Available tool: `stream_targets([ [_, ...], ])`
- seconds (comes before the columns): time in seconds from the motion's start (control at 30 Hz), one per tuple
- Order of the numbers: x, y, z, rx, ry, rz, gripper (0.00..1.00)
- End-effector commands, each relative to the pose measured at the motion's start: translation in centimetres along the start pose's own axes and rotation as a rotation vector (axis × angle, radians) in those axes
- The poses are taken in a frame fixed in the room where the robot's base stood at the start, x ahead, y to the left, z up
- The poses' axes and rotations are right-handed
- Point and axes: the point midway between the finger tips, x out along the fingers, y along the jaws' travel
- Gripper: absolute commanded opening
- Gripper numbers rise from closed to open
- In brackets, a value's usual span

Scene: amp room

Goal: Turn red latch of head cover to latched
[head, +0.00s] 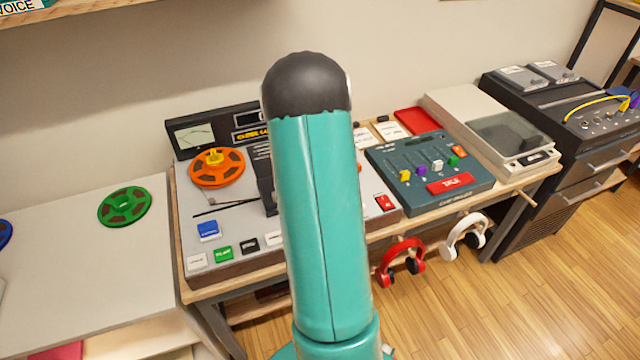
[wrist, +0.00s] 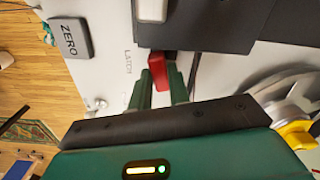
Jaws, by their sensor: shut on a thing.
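The red latch (wrist: 157,62) shows in the wrist view beside the printed word LATCH, just below the dark head cover (wrist: 222,22). My gripper (wrist: 161,80) has its two green fingers at the latch, one on each side, shut on it. The fingers hide part of the latch, and I cannot tell how far it is turned. In the head view, part of the dark head cover (head: 265,182) shows on the tape deck (head: 222,250) left of my teal arm. My arm hides the latch and my gripper there.
A grey ZERO button (wrist: 70,37) lies left of the latch in the wrist view, and a reel hub with a yellow knob (wrist: 297,135) at the right. In the head view, an orange reel (head: 217,170) and a mixer (head: 428,172) flank my arm. Headphones (head: 400,262) hang in front.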

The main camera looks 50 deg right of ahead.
Motion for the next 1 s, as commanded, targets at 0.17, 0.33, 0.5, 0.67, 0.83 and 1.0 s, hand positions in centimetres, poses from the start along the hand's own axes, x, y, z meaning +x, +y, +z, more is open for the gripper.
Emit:
stream_targets([
  [0.17, -0.06, -0.25, -0.02, 0.133, 0.002, -0.002, 0.00],
  [0.33, -0.03, -0.34, -0.05, 0.226, 0.001, -0.002, 0.00],
  [0.5, -0.02, -0.39, -0.08, 0.279, 0.001, -0.001, 0.00],
  [0.67, -0.01, -0.41, -0.09, 0.303, 0.001, -0.002, 0.00],
  [0.83, -0.01, -0.41, -0.09, 0.307, 0.000, -0.002, 0.00],
  [1.0, 0.00, -0.40, -0.09, 0.306, 0.000, -0.002, 0.00],
])
